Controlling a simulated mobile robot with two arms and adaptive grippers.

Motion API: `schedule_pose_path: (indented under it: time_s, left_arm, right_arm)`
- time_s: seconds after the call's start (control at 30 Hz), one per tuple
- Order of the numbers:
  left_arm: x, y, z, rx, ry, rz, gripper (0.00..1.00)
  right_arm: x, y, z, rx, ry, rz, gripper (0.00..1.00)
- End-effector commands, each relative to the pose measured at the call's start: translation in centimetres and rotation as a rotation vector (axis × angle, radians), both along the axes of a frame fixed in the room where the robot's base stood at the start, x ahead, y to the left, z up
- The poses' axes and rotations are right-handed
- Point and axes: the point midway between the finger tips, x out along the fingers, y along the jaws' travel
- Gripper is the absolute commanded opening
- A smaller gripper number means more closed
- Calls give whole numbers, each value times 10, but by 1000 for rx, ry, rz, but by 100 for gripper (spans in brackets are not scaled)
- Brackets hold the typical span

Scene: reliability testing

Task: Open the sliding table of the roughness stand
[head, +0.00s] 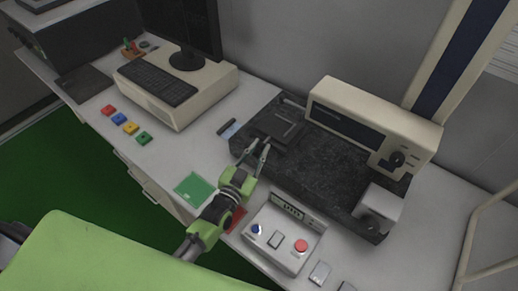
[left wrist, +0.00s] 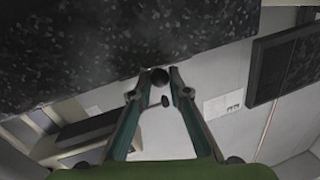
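The roughness stand has a speckled black stone base (head: 330,165) with a beige instrument (head: 365,125) at its back right. A dark flat plate, which looks like the sliding table (head: 276,124), lies on the base's left part. My left gripper (head: 260,148) is at the front edge of the base, with its fingers apart. In the left wrist view, a round black knob (left wrist: 160,76) shows between the fingertips (left wrist: 159,72), just below the speckled stone edge. I cannot tell whether the fingers touch it. A smaller dark knob (left wrist: 165,101) shows below it. My right gripper is not in view.
A control box (head: 283,238) with a red and a blue button stands in front of the base, right of my left arm. A green card (head: 194,188) lies left of the arm. A keyboard (head: 158,83), monitor and coloured blocks (head: 131,128) are farther left.

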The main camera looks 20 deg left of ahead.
Motion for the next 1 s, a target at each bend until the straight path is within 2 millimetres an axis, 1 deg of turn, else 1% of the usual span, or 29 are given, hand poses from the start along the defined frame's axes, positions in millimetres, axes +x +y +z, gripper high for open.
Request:
schedule_pose_path:
  time_s: [0.1,0.17,0.27,0.4,0.53,0.67,0.93,0.97,1.0]
  left_arm:
    - [-1,0,0,0,1,0,0]
    - [-5,2,0,1,2,0,0]
    - [-22,8,0,3,6,1,0]
    - [-52,19,1,4,7,0,0]
    - [-72,26,0,2,6,0,0]
    - [-79,29,0,1,3,0,0]
    - [-79,29,-1,1,2,0,0]
    - [-79,29,-1,1,2,0,25]
    - [-79,29,-1,1,2,0,34]
  right_arm:
    - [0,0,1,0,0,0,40]
    - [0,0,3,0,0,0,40]
    - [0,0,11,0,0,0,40]
    - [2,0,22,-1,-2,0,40]
    - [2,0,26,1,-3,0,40]
    - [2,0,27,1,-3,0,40]
    - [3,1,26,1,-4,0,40]
    - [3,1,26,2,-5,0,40]
    - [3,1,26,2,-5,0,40]
